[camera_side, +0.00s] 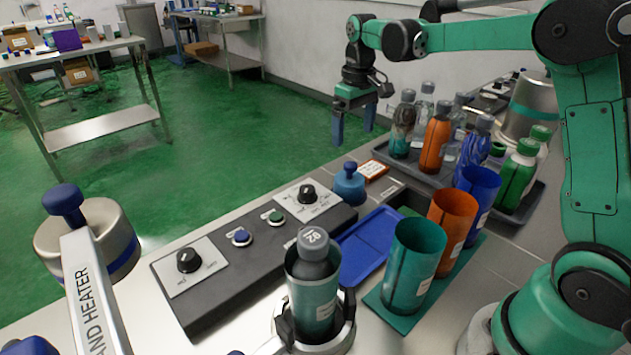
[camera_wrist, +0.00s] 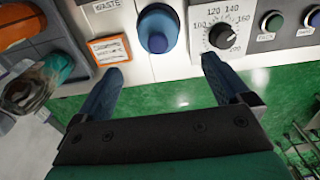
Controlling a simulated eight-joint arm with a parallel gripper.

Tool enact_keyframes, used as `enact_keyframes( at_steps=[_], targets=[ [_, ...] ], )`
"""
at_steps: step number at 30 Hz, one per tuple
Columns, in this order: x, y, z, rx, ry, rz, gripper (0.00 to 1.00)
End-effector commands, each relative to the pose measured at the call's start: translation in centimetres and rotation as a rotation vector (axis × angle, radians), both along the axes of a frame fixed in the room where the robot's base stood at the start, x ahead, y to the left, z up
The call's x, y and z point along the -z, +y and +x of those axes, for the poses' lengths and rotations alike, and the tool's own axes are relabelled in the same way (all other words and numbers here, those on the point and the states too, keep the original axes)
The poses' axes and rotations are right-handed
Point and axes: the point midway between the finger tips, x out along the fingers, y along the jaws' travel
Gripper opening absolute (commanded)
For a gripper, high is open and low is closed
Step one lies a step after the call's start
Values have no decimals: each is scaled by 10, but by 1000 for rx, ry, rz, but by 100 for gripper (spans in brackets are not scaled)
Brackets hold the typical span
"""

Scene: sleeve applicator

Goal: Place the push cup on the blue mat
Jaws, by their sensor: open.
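The push cup (camera_side: 349,184) is a squat blue piece with a round knob on top. It stands upright on the steel counter, behind the control panel and beside a small orange-framed label. It also shows in the wrist view (camera_wrist: 157,28), beyond my fingertips and roughly centred between them. The blue mat (camera_side: 362,250) lies flat and looks bare, right of the control panel and nearer the side camera than the push cup. My gripper (camera_side: 353,135) is open and empty, pointing down, above and apart from the push cup. Its two blue fingers also show in the wrist view (camera_wrist: 163,68).
The control panel (camera_side: 255,245) has dials and buttons. A bottle in a teal sleeve (camera_side: 313,285) stands in a ring holder. Teal, orange and blue sleeves (camera_side: 415,265) stand right of the mat. A tray of several bottles (camera_side: 520,195) is behind them. A hand heater (camera_side: 90,290) is at left.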

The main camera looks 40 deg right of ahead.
Motion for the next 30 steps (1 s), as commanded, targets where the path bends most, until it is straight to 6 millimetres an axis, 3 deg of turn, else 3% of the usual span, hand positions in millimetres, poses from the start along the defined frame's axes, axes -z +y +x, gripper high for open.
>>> enact_keyframes(
  at_steps=[5, 9, 18, 24, 30],
  targets=[
    [-20, 26, -23, -4, -112, -22, 96],
    [-29, 53, -53, -6, -251, -35, 96],
    [-13, 92, -112, -5, -517, -14, 96],
    [-1, 101, -126, -2, -595, 3, 96],
    [0, 102, -127, -1, -604, 5, 96]
  ],
)
